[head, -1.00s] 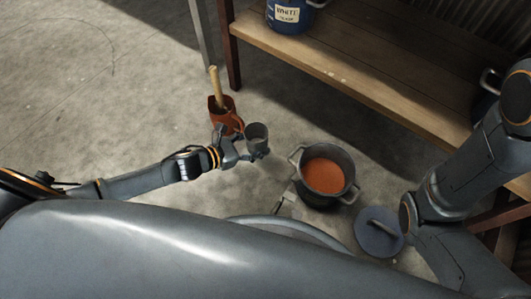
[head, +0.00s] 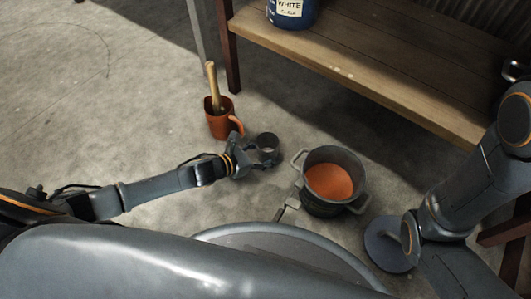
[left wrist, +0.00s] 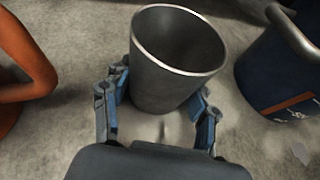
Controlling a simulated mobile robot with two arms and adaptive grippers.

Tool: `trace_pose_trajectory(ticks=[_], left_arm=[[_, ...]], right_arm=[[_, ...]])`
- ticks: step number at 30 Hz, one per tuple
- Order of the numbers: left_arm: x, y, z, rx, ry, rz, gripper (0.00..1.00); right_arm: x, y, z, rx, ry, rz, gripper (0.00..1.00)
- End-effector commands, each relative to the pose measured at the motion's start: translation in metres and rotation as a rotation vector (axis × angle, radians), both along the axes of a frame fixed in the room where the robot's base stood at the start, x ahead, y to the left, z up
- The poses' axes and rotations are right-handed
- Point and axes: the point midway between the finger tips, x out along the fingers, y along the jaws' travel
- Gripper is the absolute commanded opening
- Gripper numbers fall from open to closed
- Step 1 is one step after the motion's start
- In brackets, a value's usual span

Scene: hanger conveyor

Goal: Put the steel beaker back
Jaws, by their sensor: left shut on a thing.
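The steel beaker (head: 267,142) is a plain grey metal cup, open at the top. My left gripper (head: 262,155) is shut on it. In the left wrist view the beaker (left wrist: 175,65) stands between the fingers of my left gripper (left wrist: 160,112), with its mouth up and its inside dark and seemingly empty. I cannot tell whether its base touches the floor. In the head view it is between an orange mug and a pot. My right arm shows at the right edge, but its gripper is not in view.
The orange mug (head: 218,122) with a wooden-handled tool stands behind left of the beaker. The dark pot (head: 321,207) of orange liquid stands to its right. A round lid (head: 385,247) lies further right. A wooden shelf (head: 370,85) holds a blue "WHITE" can (head: 291,12). Floor at left is clear.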

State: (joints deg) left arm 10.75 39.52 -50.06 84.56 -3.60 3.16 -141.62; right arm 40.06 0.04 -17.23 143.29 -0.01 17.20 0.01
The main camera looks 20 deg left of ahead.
Motion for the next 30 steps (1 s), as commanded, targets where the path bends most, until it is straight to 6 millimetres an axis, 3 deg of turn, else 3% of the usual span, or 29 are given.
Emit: trace_pose_trajectory(ticks=[3,4,7,20,30], left_arm=[[0.000,0.000,-0.004,0.000,0.000,0.000,0.19],[0.000,0.000,-0.004,0.000,0.000,0.000,0.61],[0.000,0.000,-0.003,0.000,0.000,0.000,0.81],[-0.002,0.002,0.003,0.001,0.002,0.000,0.81],[-0.051,0.039,0.032,0.001,0.006,0.001,0.81]], right_arm=[[0.000,0.000,-0.003,0.000,-0.001,0.000,0.40],[0.000,0.000,-0.003,0.000,-0.001,0.000,0.40],[0.000,0.000,-0.002,0.000,-0.001,0.000,0.40],[0.000,0.000,0.004,0.000,0.000,-0.001,0.40],[0.000,0.000,0.049,0.000,0.000,-0.001,0.40]])
